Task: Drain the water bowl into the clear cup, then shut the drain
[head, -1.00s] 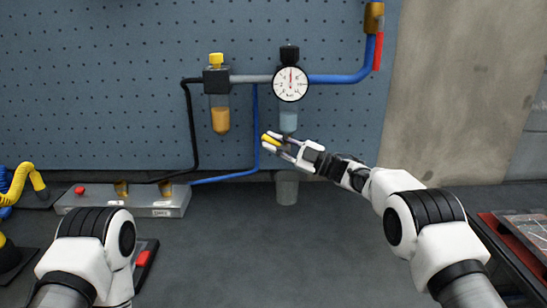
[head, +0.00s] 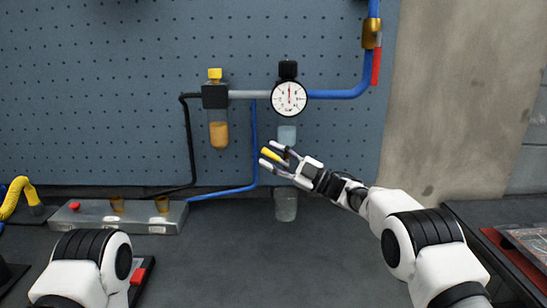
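The water bowl (head: 287,134) hangs below the round gauge on the wall, with pale bluish water in it. The clear cup (head: 286,208) stands on the bench below the bowl; its contents are hard to make out. A small yellow piece (head: 271,155), which looks like the drain lever, sits just left of the bowl's lower end. My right gripper (head: 270,155) reaches in from the right, with its fingers on either side of the yellow piece. I cannot tell whether they press on it. The bowl's bottom is partly hidden by the gripper. My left gripper is out of view; only its arm shows.
An amber bowl (head: 219,134) with a yellow cap hangs to the left. A gauge (head: 289,98), blue pipe and red-handled valve (head: 372,40) are on the pegboard. A metal block (head: 125,217) lies at left, a red tray (head: 515,255) at right. The middle bench is clear.

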